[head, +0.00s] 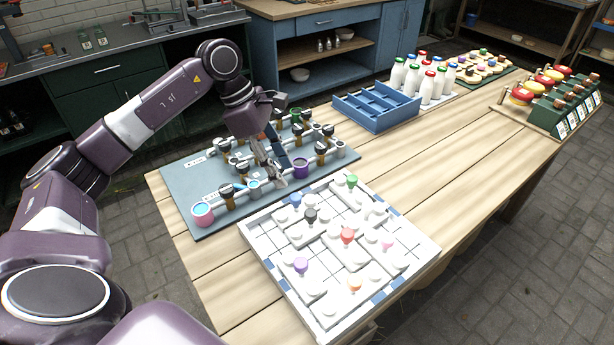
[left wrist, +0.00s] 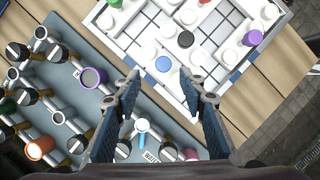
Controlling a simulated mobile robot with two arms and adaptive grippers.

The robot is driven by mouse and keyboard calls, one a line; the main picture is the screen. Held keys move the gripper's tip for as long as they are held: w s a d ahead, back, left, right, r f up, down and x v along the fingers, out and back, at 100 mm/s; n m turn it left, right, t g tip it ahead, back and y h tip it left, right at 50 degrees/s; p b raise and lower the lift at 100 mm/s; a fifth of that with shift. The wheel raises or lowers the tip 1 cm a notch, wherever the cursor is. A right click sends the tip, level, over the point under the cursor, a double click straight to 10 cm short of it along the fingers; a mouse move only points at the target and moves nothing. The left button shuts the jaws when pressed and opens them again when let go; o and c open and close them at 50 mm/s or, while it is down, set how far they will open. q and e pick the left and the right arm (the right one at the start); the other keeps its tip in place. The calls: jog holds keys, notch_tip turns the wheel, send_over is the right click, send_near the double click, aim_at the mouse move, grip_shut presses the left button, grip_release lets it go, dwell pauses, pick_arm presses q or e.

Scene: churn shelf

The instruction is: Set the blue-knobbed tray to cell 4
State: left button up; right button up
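The blue knob (head: 295,200) stands on a white tray piece near the left corner of the white gridded board (head: 262,250). The blue knob also shows in the left wrist view (left wrist: 163,64), ahead of and between the fingertips. Whether the piece under it sits in cell 4 cannot be told; no cell numbers are readable. My left gripper (head: 272,178) hangs above the grey valve board, to the left of the blue knob and apart from it. In the left wrist view its two fingers (left wrist: 170,88) are spread with nothing between them. My right gripper is not in view.
Other white pieces carry black (head: 310,215), red (head: 347,235), green (head: 352,181), purple (head: 300,264), orange (head: 355,283) and pink (head: 387,242) knobs. The valve board (head: 185,180) with several cups adjoins the white board. A blue crate (head: 375,108) and bottles (head: 428,85) stand behind.

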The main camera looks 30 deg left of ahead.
aim_at(295, 196)
pick_arm(q)
jog(key=f, duration=0.1)
jog(key=d+f, duration=0.1)
jog(key=f, duration=0.1)
jog(key=shift+s+d+p, duration=0.2)
jog(key=shift+s+p, duration=0.1)
jog(key=shift+p, duration=0.1)
jog(key=x, duration=0.3)
jog(key=shift+w+f+p, duration=0.2)
jog(key=shift+w+p, duration=0.1)
jog(key=shift+d+f, duration=0.15)
jog(key=shift+f, duration=0.15)
jog(key=c, duration=0.9)
grip_shut()
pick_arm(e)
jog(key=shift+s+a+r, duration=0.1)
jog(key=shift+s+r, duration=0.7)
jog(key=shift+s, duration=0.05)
